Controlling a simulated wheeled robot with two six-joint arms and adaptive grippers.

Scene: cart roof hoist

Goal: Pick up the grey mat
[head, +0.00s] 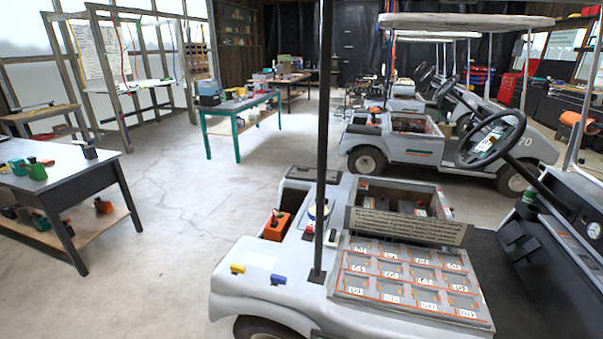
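I cannot pick out a grey mat with certainty. The nearest cart (235,291) has a grey body. A grey panel (411,279) with orange lines and several numbered recesses lies on its seat area; I cannot tell if it is a mat. A pale flat rectangle (262,260) lies on the rear deck between a yellow block (238,268) and a blue block (278,279). Neither of my grippers is in view.
A dark post (322,150) rises from the cart deck. A sign board (408,225) stands behind the numbered panel. An orange item (277,226) sits in a deck recess. A workbench (55,184) stands at left, a green-legged table (240,103) farther back. The concrete floor between is clear.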

